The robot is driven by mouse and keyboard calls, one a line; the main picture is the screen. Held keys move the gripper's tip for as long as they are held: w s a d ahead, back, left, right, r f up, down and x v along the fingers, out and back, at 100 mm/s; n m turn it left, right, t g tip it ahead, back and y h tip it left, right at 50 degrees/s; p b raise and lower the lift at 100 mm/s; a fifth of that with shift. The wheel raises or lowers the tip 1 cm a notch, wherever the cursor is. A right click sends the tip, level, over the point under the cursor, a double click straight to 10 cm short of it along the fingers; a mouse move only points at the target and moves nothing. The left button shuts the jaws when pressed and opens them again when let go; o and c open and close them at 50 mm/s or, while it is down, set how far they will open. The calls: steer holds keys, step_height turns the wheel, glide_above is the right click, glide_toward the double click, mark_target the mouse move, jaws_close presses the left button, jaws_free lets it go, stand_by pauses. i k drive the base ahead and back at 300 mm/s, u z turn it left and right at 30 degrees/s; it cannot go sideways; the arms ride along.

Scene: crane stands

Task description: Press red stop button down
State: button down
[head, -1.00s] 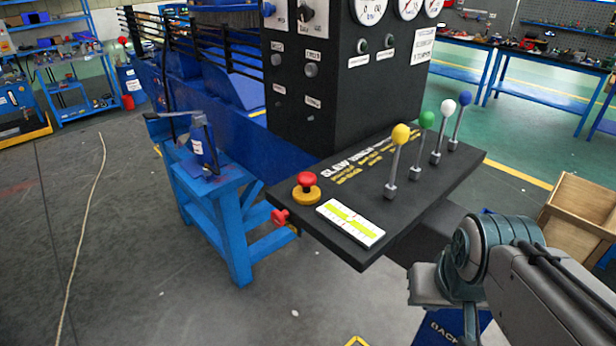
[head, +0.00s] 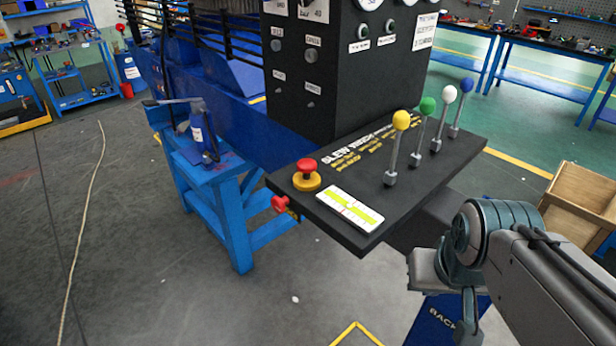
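The red stop button (head: 306,166) is a mushroom cap on a yellow round base (head: 306,182). It sits at the left end of the black control panel (head: 415,190), and its cap stands up above the base. A second red knob (head: 280,203) sticks out from the panel's left front edge, below the stop button. My arm shows at the lower right, to the right of and below the panel. My gripper's fingers cannot be made out, so whether it is open or shut does not show. The arm is well apart from the button.
Levers with yellow (head: 401,120), green, white and blue knobs rise from the panel, right of the button. A level gauge (head: 349,209) lies beside the button. A blue stand (head: 215,190) with a vise is at left. A wooden crate (head: 580,205) stands at right.

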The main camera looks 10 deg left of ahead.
mark_target(306, 167)
steer(key=u, duration=2.4)
steer(key=i, duration=0.9)
steer(key=z, duration=2.55)
